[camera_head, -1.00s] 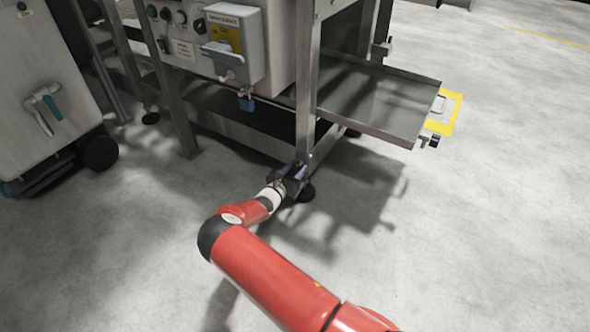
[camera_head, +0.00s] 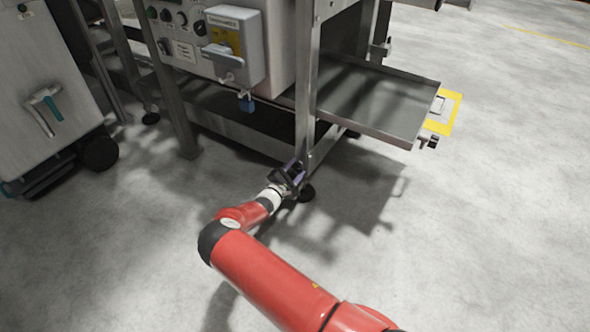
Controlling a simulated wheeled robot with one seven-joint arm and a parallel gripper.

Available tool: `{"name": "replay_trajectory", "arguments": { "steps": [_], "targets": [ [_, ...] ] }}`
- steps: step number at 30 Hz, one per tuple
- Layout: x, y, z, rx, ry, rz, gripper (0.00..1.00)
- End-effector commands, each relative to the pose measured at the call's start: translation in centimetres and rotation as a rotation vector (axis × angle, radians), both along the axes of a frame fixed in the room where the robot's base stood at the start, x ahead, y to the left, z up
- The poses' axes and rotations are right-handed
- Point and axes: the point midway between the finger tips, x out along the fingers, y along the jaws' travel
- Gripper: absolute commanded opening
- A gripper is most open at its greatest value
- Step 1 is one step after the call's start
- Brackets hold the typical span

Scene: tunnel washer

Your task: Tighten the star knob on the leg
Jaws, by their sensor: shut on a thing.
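The steel leg (camera_head: 305,115) of the washer frame runs down to a round black foot (camera_head: 306,192) on the floor. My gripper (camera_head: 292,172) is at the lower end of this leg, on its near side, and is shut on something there. The star knob itself is hidden behind the gripper's jaws. My red arm reaches to it from the lower right.
A steel tray (camera_head: 375,112) juts out to the right of the leg. A grey wheeled cabinet (camera_head: 52,85) stands at the left. The near floor is clear.

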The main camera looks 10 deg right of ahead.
Motion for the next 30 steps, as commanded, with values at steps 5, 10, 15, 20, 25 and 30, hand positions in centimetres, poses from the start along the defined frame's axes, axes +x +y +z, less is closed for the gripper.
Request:
{"name": "replay_trajectory", "arguments": {
  "steps": [5, 10, 15, 20, 25, 30],
  "targets": [
    [-0.03, 0.01, 0.05, 0.133, -0.103, 0.0, 0.2],
    [-0.06, -0.03, -0.02, 0.26, -0.2, 0.001, 0.2],
    [-0.07, -0.03, -0.05, 0.389, -0.3, -0.001, 0.2],
    [-0.07, -0.05, -0.06, 0.507, -0.392, 0.0, 0.2],
    [-0.08, -0.07, -0.09, 0.635, -0.491, 0.0, 0.2],
    [-0.07, -0.08, -0.13, 0.763, -0.589, -0.001, 0.2]
  ]
}}
